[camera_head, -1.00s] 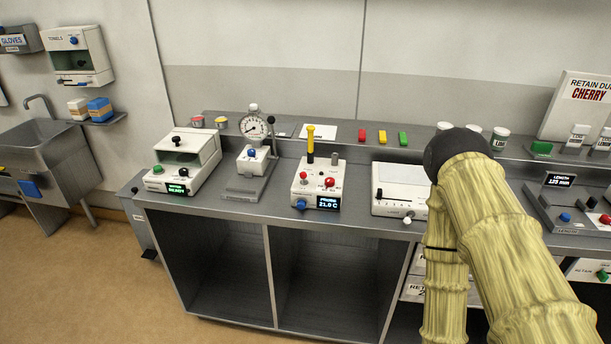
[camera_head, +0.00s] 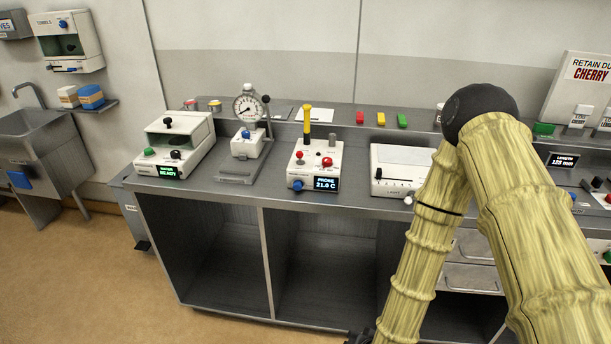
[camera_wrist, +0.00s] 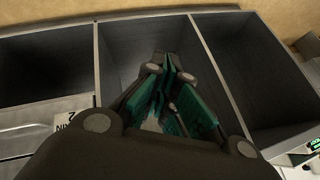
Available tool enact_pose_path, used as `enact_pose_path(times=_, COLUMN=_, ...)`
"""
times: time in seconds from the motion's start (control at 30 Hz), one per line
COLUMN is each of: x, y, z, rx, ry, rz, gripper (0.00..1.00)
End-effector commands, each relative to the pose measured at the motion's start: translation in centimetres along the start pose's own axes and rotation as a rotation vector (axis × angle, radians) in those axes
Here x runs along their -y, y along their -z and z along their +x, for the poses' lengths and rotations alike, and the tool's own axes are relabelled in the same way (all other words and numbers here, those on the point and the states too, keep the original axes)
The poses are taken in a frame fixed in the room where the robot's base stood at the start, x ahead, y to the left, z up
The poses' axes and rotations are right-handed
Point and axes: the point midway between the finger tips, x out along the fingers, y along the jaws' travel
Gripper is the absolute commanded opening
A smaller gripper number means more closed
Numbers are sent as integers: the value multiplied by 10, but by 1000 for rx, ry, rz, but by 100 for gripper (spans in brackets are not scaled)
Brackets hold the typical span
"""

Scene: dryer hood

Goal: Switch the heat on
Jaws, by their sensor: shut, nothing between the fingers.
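The white probe unit (camera_head: 318,168) stands mid-counter. Its display (camera_head: 326,183) reads PROBE 21.0 C. It has two red knobs, a blue knob (camera_head: 297,185) and a yellow-handled probe (camera_head: 307,121) standing upright. Its small lettering is too fine to read, and I cannot tell which control is the heat switch. My gripper (camera_wrist: 172,68) is shut and empty in the wrist view, in front of the open cabinet bays. In the head view only a dark bit of it shows at the bottom edge, below and in front of the counter.
Left on the counter stand a white hooded unit (camera_head: 177,143) reading READY and a dial gauge (camera_head: 249,109). Right of the probe unit is a white box (camera_head: 397,168) with a slider. The counter's front edge (camera_head: 300,204) and open bays lie below. My arm covers the right side.

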Motion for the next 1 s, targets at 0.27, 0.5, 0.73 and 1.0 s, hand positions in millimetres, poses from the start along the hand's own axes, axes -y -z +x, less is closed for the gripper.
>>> enact_pose_path(times=0.27, x=114, y=95, z=30, rx=-303, ry=278, rz=269, gripper=0)
enact_pose_path(times=0.5, x=203, y=176, z=5, rx=-517, ry=557, rz=513, gripper=0)
enact_pose_path(times=0.73, x=263, y=234, z=-42, rx=-658, ry=806, rz=711, gripper=0)
enact_pose_path(times=1.0, x=289, y=260, z=-75, rx=-716, ry=940, rz=813, gripper=0)
